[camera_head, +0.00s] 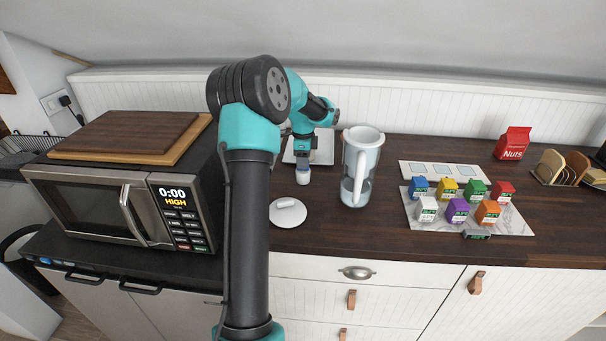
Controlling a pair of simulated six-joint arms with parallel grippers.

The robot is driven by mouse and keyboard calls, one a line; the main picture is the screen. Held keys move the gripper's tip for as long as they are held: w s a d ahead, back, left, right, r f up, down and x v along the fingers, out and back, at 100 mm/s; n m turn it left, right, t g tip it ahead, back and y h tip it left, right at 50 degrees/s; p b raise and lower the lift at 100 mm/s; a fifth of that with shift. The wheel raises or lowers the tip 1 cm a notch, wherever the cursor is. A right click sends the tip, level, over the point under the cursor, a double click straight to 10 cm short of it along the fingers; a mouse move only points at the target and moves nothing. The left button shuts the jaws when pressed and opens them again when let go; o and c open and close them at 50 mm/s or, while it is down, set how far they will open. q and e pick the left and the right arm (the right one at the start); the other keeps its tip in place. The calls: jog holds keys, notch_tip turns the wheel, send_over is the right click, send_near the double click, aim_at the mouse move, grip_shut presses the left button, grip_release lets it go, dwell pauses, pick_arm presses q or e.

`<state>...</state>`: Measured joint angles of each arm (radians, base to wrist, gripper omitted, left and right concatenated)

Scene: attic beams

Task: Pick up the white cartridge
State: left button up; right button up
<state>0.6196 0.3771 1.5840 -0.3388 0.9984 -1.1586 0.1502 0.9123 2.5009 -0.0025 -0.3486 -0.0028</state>
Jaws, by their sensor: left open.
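The white cartridge (303,178) is a small pale cylinder on the dark wooden counter, left of the clear pitcher (361,172). My left gripper (303,163) points down right over it, with its jaws open. The fingertips are small and dark here, so I cannot tell whether they touch the cartridge or reach around it. The pitcher stands upright with its handle toward me and its top seems uncovered. A round white lid (288,214) with a small knob lies in front of the cartridge. My right gripper is not in view.
A white tray (325,148) lies behind my gripper, partly hidden. A microwave (92,212) with wooden boards (130,133) on top stands at left. Several small colored cartons stand on a pale board (513,226) at right, with a red nuts bag (512,143) behind. The counter's front middle is clear.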

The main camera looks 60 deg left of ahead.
pick_arm(q)
grip_shut()
dwell(0.4)
